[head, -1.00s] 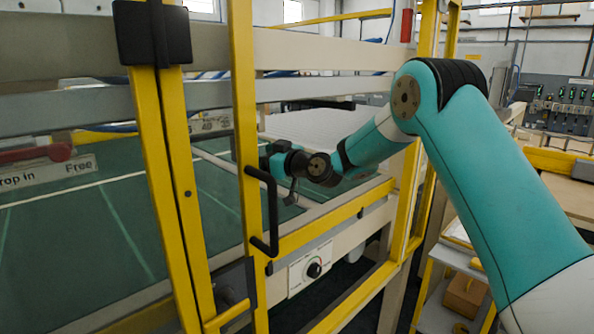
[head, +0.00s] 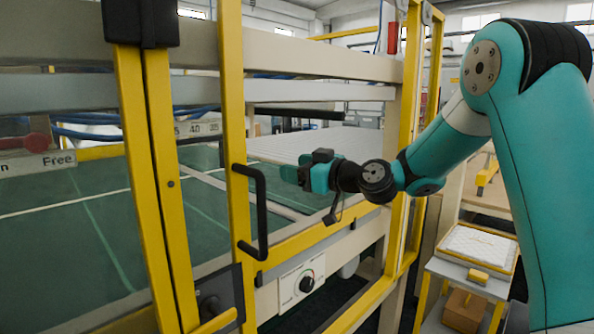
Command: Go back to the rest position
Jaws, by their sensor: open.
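My gripper (head: 294,174) is at the end of my teal arm, near the middle of the head view. It points left, towards the yellow-framed machine, just right of the black door handle (head: 257,212). Nothing shows held between its fingers, and the fingers are small in the picture. My arm is bent, with its elbow high at the upper right. It appears apart from the yellow frame (head: 232,130).
A green bed (head: 70,225) lies behind the yellow bars on the left. A control box with a black knob (head: 307,284) sits below. At the right, a small stand holds a white quilted pad (head: 478,247) in a tray, with a brown box (head: 464,309) below.

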